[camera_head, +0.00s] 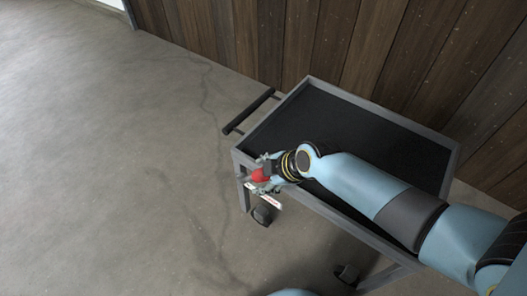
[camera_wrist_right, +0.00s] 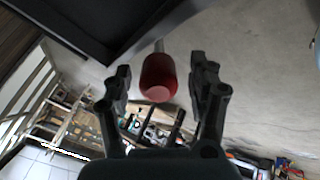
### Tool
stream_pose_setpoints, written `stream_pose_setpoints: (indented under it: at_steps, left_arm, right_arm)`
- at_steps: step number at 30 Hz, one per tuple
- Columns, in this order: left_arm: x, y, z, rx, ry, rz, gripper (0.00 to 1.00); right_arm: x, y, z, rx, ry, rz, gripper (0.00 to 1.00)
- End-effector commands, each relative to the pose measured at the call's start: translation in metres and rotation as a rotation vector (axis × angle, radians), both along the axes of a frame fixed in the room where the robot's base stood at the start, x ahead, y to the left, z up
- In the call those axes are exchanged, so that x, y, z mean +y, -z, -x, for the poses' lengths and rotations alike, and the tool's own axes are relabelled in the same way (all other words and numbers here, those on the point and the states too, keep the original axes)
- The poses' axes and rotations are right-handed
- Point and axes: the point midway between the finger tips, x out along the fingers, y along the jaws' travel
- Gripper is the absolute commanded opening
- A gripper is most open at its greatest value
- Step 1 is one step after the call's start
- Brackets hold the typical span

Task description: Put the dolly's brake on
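The dolly (camera_head: 446,150) is a grey-framed cart with a dark flat top, standing beside a plank wall. A red knob (camera_head: 259,175) on a short metal stem sits at its near left corner, above a small red and white label (camera_head: 266,200). My right gripper (camera_head: 262,172) is at this knob. In the right wrist view the red knob (camera_wrist_right: 158,77) lies between the two fingers of my right gripper (camera_wrist_right: 162,85), with a visible gap on each side. The gripper is open. My left gripper is not in view.
The dolly's black push handle (camera_head: 248,111) sticks out at its left end. Two wheels show below, one near the left corner (camera_head: 262,214) and one further right (camera_head: 346,273). The concrete floor (camera_head: 110,170) to the left is clear.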

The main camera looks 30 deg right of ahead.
Motion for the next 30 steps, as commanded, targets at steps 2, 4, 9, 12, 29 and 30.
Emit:
stream_pose_setpoints:
  at_steps: [2,4,9,12,29,30]
  left_arm:
    - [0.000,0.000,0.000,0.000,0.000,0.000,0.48]
    - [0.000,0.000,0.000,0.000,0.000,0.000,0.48]
    - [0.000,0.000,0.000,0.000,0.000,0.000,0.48]
    - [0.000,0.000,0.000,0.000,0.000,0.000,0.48]
    - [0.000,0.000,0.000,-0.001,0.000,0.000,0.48]
    - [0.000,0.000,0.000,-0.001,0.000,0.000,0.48]
  right_arm:
    - [0.000,0.000,0.000,-0.001,0.000,0.000,0.59]
    - [0.000,-0.001,0.000,-0.001,0.000,0.000,0.59]
    - [-0.003,-0.008,0.005,-0.001,0.000,0.000,0.59]
    - [-0.006,-0.021,0.014,-0.002,-0.001,0.002,0.59]
    - [-0.023,-0.096,0.065,0.000,-0.001,0.001,0.59]
    - [-0.024,-0.097,0.065,0.000,0.000,0.000,0.59]
